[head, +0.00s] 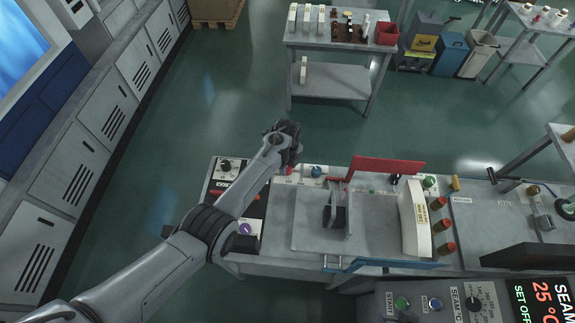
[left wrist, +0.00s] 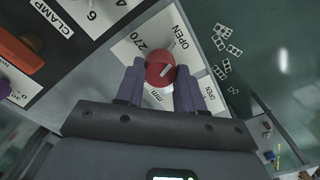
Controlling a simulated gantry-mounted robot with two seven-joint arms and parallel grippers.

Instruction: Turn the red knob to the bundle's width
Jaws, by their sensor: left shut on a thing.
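The red knob (left wrist: 158,76) shows in the left wrist view as a round cap with a white pointer line, on a light panel printed with "270", "mm" and "OPEN". My left gripper (left wrist: 160,86) has its two purple-grey fingers on either side of the knob, shut on it. In the head view my left gripper (head: 287,148) is over the back edge of the machine's control panel, and mostly hides the knob. I cannot tell for sure which thing is the bundle. My right gripper is in neither view.
The machine's grey worktop (head: 305,235) carries an upright dark plate assembly (head: 335,212) and a curved white part (head: 412,222). A red panel (head: 375,170) stands behind. A purple knob (head: 245,228) lies nearer me. A grey table (head: 330,88) with white packs stands farther back across open floor.

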